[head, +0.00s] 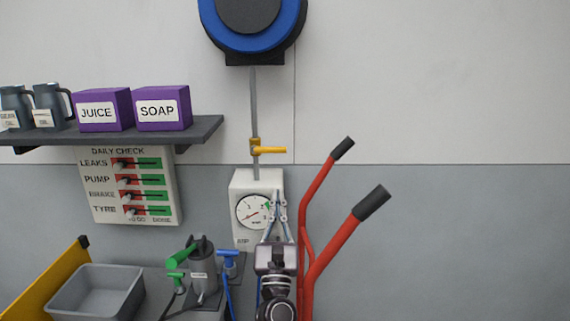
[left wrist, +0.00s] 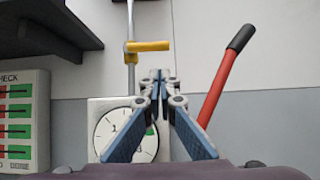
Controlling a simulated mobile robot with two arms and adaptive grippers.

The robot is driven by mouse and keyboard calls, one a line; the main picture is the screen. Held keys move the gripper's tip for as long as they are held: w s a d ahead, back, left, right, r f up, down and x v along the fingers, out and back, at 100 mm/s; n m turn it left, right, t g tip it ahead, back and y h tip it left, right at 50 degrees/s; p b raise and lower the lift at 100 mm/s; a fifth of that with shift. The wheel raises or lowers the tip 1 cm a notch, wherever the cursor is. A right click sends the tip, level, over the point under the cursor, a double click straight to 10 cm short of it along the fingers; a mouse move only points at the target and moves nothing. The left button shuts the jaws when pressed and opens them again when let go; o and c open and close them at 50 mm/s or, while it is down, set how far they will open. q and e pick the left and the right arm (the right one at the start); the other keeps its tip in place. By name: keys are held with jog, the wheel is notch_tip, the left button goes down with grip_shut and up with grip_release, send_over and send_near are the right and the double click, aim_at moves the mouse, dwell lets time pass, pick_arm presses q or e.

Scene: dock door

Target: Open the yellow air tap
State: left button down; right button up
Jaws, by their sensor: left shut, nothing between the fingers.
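The yellow air tap (head: 268,149) sits on a vertical grey pipe in the head view, above a white gauge box (head: 242,183). Its yellow lever points sideways to the right, across the pipe. It also shows in the left wrist view (left wrist: 148,46), above the fingers. My left gripper (head: 276,194) is below the tap, in front of the gauge box, pointing up. Its fingertips (left wrist: 159,74) are together with nothing between them, apart from the lever. The gripper partly covers the gauge dial. My right gripper is not in view.
Red handles with black grips (head: 335,225) rise close to the right of my left gripper. A shelf (head: 206,131) with purple boxes and jugs is at the left, above a daily check board (head: 130,216). A blue reel (head: 211,30) hangs above. A grey bin (head: 92,272) stands lower left.

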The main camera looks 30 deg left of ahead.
aim_at(270, 150)
pick_arm(q)
jog(key=p+x, duration=0.4)
jog(key=x, duration=0.5)
jog(key=shift+s+a+r+y, duration=0.2)
jog(key=shift+r+y, duration=0.1)
jog(key=shift+r, duration=0.25)
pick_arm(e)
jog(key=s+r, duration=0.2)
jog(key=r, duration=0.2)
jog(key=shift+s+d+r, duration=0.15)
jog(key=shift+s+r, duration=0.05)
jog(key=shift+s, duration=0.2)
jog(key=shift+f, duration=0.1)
pick_arm(q)
jog(key=shift+w+d+r+n+y, duration=0.15)
jog(key=shift+n+y, duration=0.15)
jog(key=shift+n, duration=0.4)
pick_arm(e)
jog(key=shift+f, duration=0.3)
pick_arm(q)
jog(key=shift+r+n+g+y+b, duration=0.25)
jog(key=shift+n+g+y+b, duration=0.25)
jog(key=shift+n+g+b, duration=0.25)
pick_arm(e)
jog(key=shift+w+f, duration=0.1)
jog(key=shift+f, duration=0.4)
